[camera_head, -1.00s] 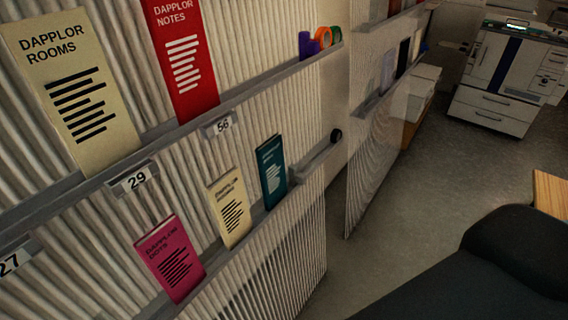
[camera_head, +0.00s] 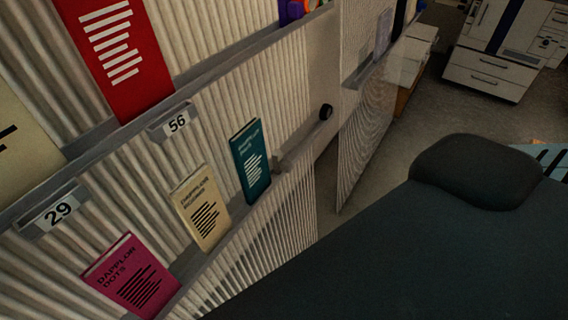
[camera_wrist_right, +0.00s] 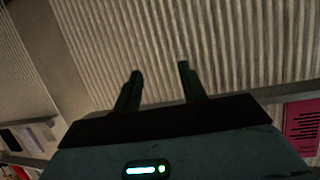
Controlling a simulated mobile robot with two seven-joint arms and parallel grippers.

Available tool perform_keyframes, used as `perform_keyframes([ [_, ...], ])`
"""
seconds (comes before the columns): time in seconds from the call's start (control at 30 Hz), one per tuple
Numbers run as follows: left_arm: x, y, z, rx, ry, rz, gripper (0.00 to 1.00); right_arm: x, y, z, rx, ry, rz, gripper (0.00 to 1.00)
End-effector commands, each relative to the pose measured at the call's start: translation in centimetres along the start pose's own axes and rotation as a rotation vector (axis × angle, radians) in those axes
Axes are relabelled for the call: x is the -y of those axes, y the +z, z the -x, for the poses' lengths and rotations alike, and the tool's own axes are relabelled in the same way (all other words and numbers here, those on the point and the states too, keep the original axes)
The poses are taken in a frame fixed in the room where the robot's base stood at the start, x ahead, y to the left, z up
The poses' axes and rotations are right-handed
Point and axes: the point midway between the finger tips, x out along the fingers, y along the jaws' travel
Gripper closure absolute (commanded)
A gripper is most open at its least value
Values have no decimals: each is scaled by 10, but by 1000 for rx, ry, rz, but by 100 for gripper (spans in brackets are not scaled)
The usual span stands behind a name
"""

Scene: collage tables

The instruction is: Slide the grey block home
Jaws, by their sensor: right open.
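A small grey block (camera_head: 278,165) appears to sit on the lower ledge, just right of the teal book (camera_head: 251,162). It is small and dim, so its exact edges are hard to tell. The lower ledge (camera_head: 300,142) runs on from it to a round black knob (camera_head: 325,111) at its far end. My right gripper (camera_wrist_right: 160,68) is open and empty in the right wrist view, its two dark fingers apart in front of the ribbed panel. The block cannot be made out in that view. My left gripper is not in view.
A cream book (camera_head: 201,208) and a magenta book (camera_head: 130,276) stand on the lower ledge. A red book (camera_head: 115,50) stands on the upper ledge, above the number 56 label (camera_head: 176,124). A white copier (camera_head: 500,50) stands at the back. My dark arm covers the lower right.

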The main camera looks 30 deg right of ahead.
Motion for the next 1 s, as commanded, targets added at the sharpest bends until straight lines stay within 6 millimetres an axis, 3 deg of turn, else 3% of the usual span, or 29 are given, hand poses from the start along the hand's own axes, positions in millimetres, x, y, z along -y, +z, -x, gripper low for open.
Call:
perform_keyframes([
  [0.03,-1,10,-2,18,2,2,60,-17,-19,-9,-60,-15,20,58],
  [0.2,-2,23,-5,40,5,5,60,-57,-91,-24,-259,-68,42,58],
  [0.4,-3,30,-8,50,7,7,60,-81,-156,-27,-419,-125,58,58],
  [0.6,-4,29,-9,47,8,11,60,-88,-181,-25,-478,-149,61,58],
  [1.0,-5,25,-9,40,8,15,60,-86,-190,-37,-483,-148,61,58],
])
